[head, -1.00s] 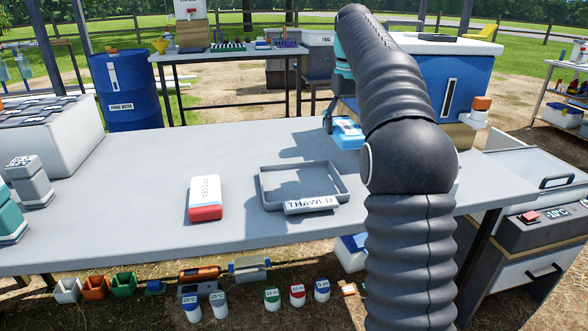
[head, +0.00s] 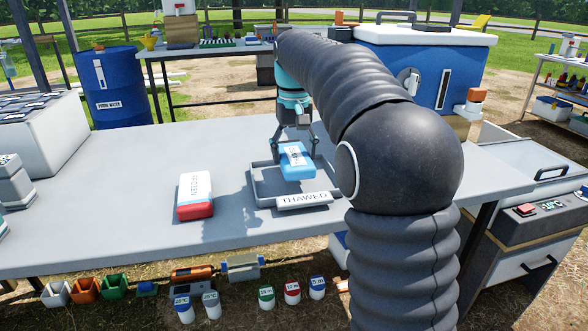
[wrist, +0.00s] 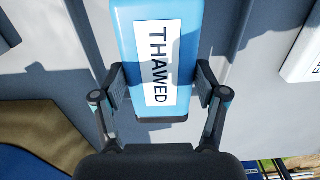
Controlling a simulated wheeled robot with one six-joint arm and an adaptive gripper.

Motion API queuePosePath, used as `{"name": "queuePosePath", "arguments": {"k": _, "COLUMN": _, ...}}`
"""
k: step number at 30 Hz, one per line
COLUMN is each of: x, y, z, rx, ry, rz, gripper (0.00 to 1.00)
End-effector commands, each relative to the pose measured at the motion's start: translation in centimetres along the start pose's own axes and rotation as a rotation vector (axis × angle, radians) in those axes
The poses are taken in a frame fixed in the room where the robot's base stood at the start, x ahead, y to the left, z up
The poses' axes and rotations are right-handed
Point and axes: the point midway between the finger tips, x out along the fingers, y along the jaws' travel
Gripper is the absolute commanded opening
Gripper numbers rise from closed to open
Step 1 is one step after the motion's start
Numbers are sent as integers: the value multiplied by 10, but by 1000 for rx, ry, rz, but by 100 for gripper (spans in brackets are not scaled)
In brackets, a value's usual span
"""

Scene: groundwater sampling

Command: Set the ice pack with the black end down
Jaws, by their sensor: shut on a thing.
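My gripper (head: 296,146) is shut on a light blue ice pack (head: 297,164) and holds it above the grey tray (head: 258,200) on the table. In the wrist view the pack (wrist: 182,45) sits between my two fingers, and its white label reads THAWED. A white pack with a red end (head: 195,210) lies flat on the table to the left of the tray.
A THAWED sign (head: 304,200) stands at the tray's front edge. A blue cooler with a white lid (head: 420,75) stands behind my arm at the right. The table (head: 110,215) has free room left of the white pack.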

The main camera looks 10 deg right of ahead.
Motion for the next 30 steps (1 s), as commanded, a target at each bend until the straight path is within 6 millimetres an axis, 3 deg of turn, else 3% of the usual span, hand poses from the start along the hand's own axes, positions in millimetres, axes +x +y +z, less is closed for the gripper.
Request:
{"name": "queuePosePath", "arguments": {"k": 10, "x": 38, "y": 0, "z": 1, "rx": 0, "ry": -2, "rz": 0, "gripper": 24}}
{"name": "queuePosePath", "arguments": {"k": 21, "x": 42, "y": 0, "z": 0, "rx": 0, "ry": 0, "rz": 0, "gripper": 24}}
{"name": "queuePosePath", "arguments": {"k": 22, "x": 42, "y": 0, "z": 0, "rx": 0, "ry": 0, "rz": 0, "gripper": 75}}
{"name": "queuePosePath", "arguments": {"k": 24, "x": 42, "y": 0, "z": 0, "rx": 0, "ry": 0, "rz": 0, "gripper": 92}}
{"name": "queuePosePath", "arguments": {"k": 25, "x": 42, "y": 0, "z": 0, "rx": 0, "ry": 0, "rz": 0, "gripper": 97}}
{"name": "queuePosePath", "arguments": {"k": 30, "x": 42, "y": 0, "z": 0, "rx": 0, "ry": -1, "rz": 0, "gripper": 97}}
